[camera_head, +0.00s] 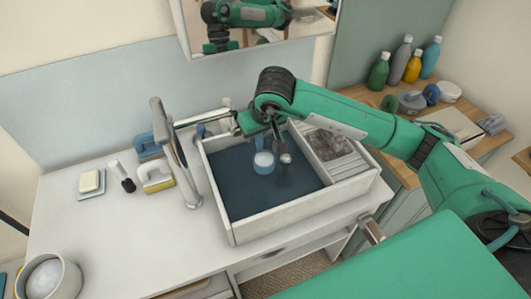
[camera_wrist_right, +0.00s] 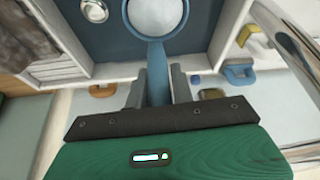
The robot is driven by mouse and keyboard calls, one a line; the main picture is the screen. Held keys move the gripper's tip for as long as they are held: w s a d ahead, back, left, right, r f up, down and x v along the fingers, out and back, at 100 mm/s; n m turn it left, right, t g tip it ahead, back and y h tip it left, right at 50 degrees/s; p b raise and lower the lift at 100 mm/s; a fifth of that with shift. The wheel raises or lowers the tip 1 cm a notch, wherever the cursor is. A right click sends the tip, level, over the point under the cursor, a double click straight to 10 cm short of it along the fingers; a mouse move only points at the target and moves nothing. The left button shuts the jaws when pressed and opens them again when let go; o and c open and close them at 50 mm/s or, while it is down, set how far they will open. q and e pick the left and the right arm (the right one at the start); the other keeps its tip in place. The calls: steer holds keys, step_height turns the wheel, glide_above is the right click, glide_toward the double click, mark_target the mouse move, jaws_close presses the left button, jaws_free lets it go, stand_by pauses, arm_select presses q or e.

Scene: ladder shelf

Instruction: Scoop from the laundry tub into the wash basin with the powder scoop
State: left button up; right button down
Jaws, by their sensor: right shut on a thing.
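My right gripper (camera_head: 256,128) reaches over the wash basin (camera_head: 215,185) from the right. It is shut on the blue handle of the powder scoop (camera_head: 264,168). The scoop's round bowl holds white powder and hangs over the basin's dark floor. In the right wrist view the handle of the scoop (camera_wrist_right: 157,72) lies between the two grey fingers, and the powder fills the bowl. The laundry tub (camera_head: 73,287), a round grey pot with white powder in it, stands at the lower left of the counter. My left gripper is not in view.
A curved metal faucet (camera_head: 175,150) rises at the basin's left. A soap dish (camera_head: 91,185), a dark-handled brush (camera_head: 125,180) and a yellow-and-white sponge-like item (camera_head: 157,178) lie left of it. Several bottles (camera_head: 402,58) stand on the wooden shelf at right. The front-left counter is mostly clear.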

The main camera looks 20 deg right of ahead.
stand_by(0.8)
steer(key=shift+b, duration=0.5)
steer(key=shift+s+r+t+b, duration=0.25)
steer(key=shift+t+b, duration=0.35)
steer(key=shift+b, duration=0.2)
steer(key=shift+s+r+t+b, duration=0.2)
steer(key=shift+r+t+b, duration=0.25)
steer(key=shift+b, duration=0.6)
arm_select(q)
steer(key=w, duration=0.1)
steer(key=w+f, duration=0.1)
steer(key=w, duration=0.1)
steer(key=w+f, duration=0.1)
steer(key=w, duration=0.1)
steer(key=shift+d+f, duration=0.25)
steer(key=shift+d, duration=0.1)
arm_select(e)
steer(key=shift+r, duration=0.1)
